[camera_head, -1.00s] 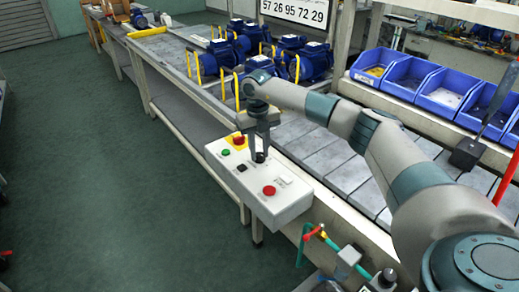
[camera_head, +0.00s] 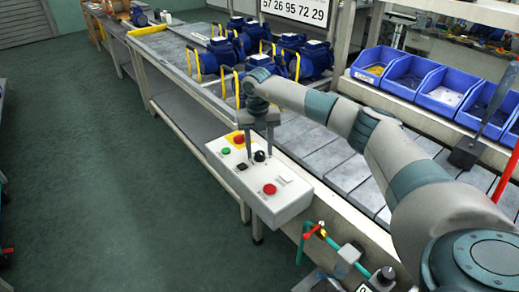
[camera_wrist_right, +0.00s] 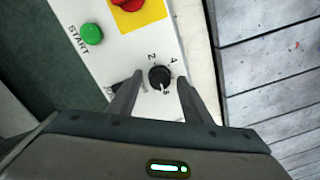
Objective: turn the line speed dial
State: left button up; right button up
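The line speed dial is a black round knob (camera_wrist_right: 159,77) with a white pointer mark, on a white control box (camera_head: 268,206). In the head view the dial (camera_head: 260,156) sits just below my right gripper. My right gripper (camera_head: 261,150) points down at the box with its fingers spread. In the right wrist view the fingers (camera_wrist_right: 155,90) stand apart, one on each side of the dial, with gaps showing; I see no grip on it. My left gripper is in neither view.
The box also carries a green START button (camera_wrist_right: 92,34), a red button on yellow (camera_head: 239,139), a black switch (camera_head: 242,167) and a red button (camera_head: 270,189). The conveyor (camera_head: 335,157) runs behind, with several blue pumps (camera_head: 313,61) further back.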

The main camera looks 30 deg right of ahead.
aim_at(258, 153)
jog(key=shift+r, duration=0.8)
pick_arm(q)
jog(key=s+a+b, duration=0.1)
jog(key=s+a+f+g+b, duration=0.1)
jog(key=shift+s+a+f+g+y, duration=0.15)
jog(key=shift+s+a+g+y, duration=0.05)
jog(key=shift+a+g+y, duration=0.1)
pick_arm(e)
notch_tip(258, 153, up, 16)
jog(key=shift+a+f, duration=0.15)
jog(key=shift+a, duration=0.15)
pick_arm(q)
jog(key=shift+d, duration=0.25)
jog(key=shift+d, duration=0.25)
